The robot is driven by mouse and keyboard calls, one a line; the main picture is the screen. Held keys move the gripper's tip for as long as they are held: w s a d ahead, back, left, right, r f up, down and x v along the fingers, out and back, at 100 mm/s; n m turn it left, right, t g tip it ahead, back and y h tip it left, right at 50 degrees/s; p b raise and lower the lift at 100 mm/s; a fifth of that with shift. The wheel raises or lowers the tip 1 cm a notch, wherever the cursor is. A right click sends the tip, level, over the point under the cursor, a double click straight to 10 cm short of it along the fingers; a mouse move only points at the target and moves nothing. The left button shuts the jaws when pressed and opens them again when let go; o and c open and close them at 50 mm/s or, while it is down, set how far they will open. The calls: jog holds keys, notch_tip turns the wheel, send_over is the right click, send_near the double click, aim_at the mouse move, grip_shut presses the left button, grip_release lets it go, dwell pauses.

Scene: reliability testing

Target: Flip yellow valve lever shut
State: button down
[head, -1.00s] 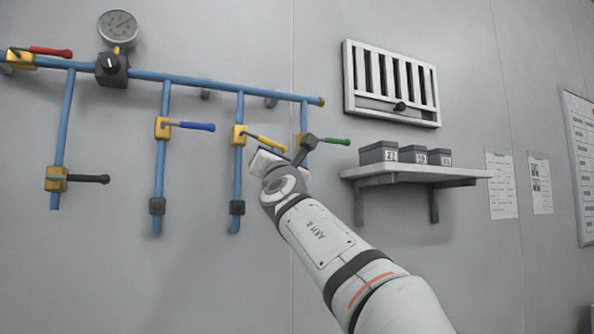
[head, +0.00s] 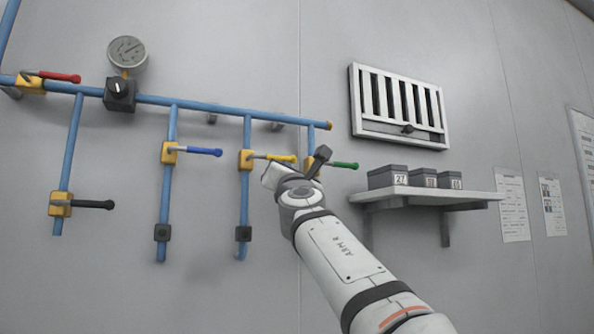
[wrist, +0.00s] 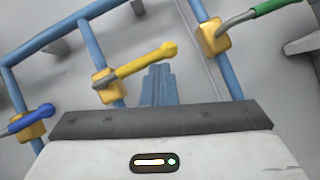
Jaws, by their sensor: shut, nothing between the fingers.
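The yellow valve lever (head: 275,158) points right from its yellow valve body (head: 246,160) on the third vertical blue pipe. It lies about level, across the pipe and roughly parallel to the blue lever. The wrist view shows the yellow lever (wrist: 145,62) slanting up to the right to a rounded end. My gripper (wrist: 158,84) is shut and empty, its fingertips just below the lever's outer half in that view. I cannot tell whether they touch it. In the head view the fingertips are hidden behind my wrist.
A green lever (head: 345,165) is close right of my wrist. A blue lever (head: 205,152) is left, with red (head: 60,77) and black (head: 95,204) ones farther left. A shelf (head: 425,199) with dark boxes and a vent (head: 398,108) are on the wall at right.

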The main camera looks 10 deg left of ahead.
jog(key=shift+d+r, duration=0.1)
dwell(0.3)
jog(key=s+d+f+b, duration=0.5)
jog(key=s+f+b, duration=0.2)
jog(key=b, duration=0.5)
notch_tip(320, 180, down, 3)
jog(key=shift+d+r, duration=0.15)
jog(key=shift+s, duration=0.1)
